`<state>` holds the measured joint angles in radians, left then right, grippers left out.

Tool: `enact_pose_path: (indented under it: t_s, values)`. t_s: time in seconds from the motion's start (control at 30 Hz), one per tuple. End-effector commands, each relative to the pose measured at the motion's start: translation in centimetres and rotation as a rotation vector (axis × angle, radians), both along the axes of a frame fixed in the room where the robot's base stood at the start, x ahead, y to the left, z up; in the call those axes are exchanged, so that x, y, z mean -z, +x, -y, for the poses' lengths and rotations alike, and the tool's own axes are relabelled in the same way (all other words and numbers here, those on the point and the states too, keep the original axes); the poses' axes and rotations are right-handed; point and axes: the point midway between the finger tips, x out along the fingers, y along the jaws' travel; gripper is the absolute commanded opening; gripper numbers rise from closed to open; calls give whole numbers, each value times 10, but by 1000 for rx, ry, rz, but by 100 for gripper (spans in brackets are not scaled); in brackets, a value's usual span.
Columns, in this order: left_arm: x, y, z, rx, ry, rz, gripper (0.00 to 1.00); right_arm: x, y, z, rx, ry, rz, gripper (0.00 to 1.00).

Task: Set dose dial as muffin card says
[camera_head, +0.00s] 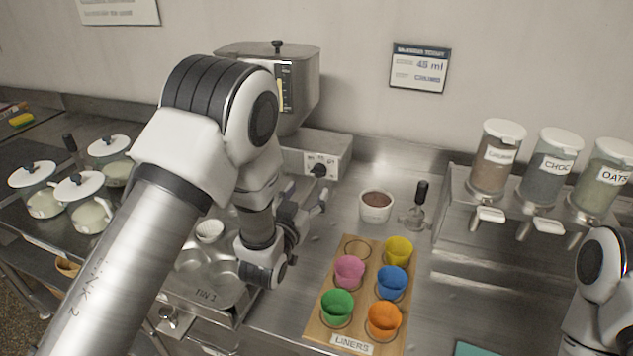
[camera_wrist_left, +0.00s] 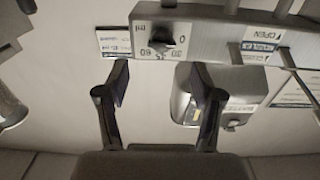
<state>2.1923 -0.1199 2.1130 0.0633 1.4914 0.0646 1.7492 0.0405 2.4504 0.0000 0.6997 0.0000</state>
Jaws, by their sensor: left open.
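The dose dial (camera_head: 319,170) is a dark knob on the front of the steel depositor (camera_head: 318,148). In the left wrist view the dial (camera_wrist_left: 161,42) appears inverted, with 0, 30, 60 and ml marked around it; its exact setting is unclear. My left gripper (camera_head: 306,203) is open just in front of and below the dial. In the wrist view its fingers (camera_wrist_left: 158,80) are apart and empty, with the dial beyond their tips. The muffin card (camera_head: 419,68) on the back wall reads 45 ml and CRUMB; its heading is blurred. My right gripper is out of view.
A liner board (camera_head: 334,318) with coloured cups, a brown-filled bowl (camera_head: 376,206) and a dark-handled tool (camera_head: 419,204) stand right of the gripper. A muffin tin (camera_head: 205,296) lies below my left arm. Topping dispensers (camera_head: 550,168) stand right; lidded pots (camera_head: 82,200) left.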

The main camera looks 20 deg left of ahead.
Motion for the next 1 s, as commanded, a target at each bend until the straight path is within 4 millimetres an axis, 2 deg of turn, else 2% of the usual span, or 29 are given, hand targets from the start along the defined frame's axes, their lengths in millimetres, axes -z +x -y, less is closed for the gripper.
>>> enact_pose_path:
  t_s: [0.1, 0.3, 0.43, 0.63, 0.67, 0.8, 0.83, 1.0]
  values:
    - [-6, 21, 0, -1, 0, 3, 67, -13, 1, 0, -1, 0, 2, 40]
    - [-5, 58, 2, -1, -1, 2, 67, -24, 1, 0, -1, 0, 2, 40]
    - [-3, 69, 2, -1, -1, 0, 67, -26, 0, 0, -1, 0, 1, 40]
    - [-2, 70, 2, -1, 0, -1, 67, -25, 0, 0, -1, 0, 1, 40]
    - [-2, 70, 2, -1, 0, -1, 63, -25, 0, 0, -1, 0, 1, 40]
    - [-2, 70, 2, -1, 0, -1, 14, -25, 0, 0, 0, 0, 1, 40]
    - [-2, 70, 2, -1, 0, -1, 6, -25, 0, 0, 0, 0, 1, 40]
    - [-2, 70, 2, 0, 1, 0, 6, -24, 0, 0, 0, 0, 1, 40]
